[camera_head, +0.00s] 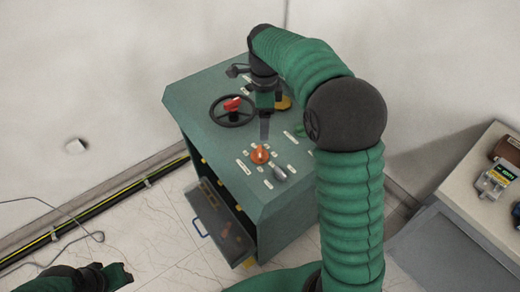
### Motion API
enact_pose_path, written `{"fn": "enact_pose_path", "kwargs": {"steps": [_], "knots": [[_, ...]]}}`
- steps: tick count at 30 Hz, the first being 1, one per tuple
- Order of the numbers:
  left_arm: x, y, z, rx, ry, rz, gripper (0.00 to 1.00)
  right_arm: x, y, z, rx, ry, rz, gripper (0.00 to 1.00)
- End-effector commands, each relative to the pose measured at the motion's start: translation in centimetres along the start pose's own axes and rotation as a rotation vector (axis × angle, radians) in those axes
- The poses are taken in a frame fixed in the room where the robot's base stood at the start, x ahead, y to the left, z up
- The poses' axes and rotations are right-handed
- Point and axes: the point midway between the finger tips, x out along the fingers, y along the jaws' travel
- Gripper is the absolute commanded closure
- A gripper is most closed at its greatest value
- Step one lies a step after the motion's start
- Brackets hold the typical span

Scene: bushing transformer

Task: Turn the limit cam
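A green control cabinet (192,108) stands against the wall. Its sloped top carries a black handwheel (233,111) with a red part at its middle, an orange knob (260,154), a grey lever or knob (280,173) and a yellow round part (284,103). I cannot tell for sure which of these is the limit cam. My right gripper (265,128) points down over the panel, between the handwheel and the yellow part, above the orange knob in the picture. Its fingers overlap, so its opening is unclear. My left gripper (122,277) is low at the bottom left, away from the cabinet.
A drawer or door (219,222) with a blue handle hangs open at the cabinet's front. A bench (466,181) at the right holds a meter (495,181) and other items. A black and yellow cable strip (95,208) runs along the wall. My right arm hides the cabinet's right side.

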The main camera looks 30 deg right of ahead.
Motion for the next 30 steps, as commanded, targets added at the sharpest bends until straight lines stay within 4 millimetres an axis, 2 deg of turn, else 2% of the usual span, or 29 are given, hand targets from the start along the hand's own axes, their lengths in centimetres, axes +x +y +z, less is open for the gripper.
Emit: {"fn": "enact_pose_path", "kwargs": {"steps": [1, 9, 15, 19, 26, 30], "knots": [[0.2, 0.0, 0.0, 0.000, 0.000, 0.000, 0.64, 1.5, 0.2, 0.2, -0.003, 0.003, 0.005, 0.27], [0.3, 0.0, 0.1, 0.000, 0.000, 0.000, 0.64, 8.3, 0.6, 0.8, -0.007, 0.007, 0.001, 0.27], [0.3, 0.0, 0.1, -0.001, 0.000, 0.000, 0.64, 11.9, 0.4, 0.4, -0.006, 0.003, 0.000, 0.27], [0.3, 0.0, 0.1, -0.001, 0.000, 0.000, 0.64, 12.7, 0.2, 0.3, -0.006, 0.001, -0.002, 0.27], [0.3, 0.0, 0.1, 0.000, 0.000, 0.000, 0.64, 12.7, 0.3, 0.5, -0.006, 0.002, -0.003, 0.27], [0.3, 0.0, 0.1, 0.000, 0.000, 0.000, 0.64, 12.7, 0.3, 0.6, -0.006, 0.003, -0.004, 0.46]]}}
